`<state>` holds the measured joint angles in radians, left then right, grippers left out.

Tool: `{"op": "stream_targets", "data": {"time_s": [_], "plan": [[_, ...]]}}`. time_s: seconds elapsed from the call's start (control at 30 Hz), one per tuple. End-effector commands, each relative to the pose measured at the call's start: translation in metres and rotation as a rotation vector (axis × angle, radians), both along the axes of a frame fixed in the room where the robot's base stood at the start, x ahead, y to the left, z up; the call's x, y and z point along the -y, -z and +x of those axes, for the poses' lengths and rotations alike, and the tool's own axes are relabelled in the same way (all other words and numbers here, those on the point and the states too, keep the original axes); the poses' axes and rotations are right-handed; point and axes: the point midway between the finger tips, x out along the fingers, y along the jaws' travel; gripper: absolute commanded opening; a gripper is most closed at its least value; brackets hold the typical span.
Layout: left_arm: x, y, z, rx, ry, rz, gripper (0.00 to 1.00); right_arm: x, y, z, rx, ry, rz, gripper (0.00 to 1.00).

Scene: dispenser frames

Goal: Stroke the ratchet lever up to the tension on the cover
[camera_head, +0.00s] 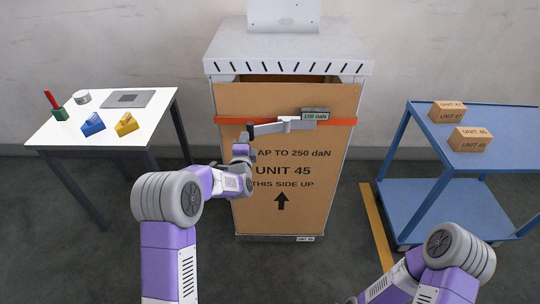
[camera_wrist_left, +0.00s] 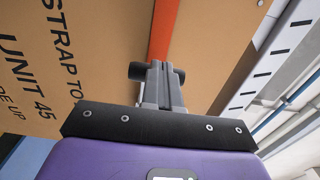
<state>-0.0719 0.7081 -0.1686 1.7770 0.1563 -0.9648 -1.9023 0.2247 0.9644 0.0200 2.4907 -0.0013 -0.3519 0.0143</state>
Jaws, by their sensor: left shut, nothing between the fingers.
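My left gripper (camera_head: 243,143) is shut and empty at the lever's left end. In the wrist view a dark round bar (camera_wrist_left: 137,71) shows on both sides of the closed fingers (camera_wrist_left: 160,80); I cannot tell whether they touch. My right gripper is out of view.
A blue cart (camera_head: 500,120) at right bears two small cartons. A grey slotted top (camera_head: 288,55) overhangs the carton.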

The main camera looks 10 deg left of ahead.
Motion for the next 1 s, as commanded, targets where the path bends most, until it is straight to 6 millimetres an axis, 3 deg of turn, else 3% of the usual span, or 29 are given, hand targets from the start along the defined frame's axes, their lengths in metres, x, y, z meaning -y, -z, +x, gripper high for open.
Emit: {"op": "stream_targets", "data": {"time_s": [0.63,1.0], "plan": [[-0.011,-0.002,0.012,0.005,-0.005,0.001,0.00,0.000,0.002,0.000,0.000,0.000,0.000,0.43],[0.000,-0.003,0.000,0.006,0.006,0.001,0.00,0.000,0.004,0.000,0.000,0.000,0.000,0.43]]}}
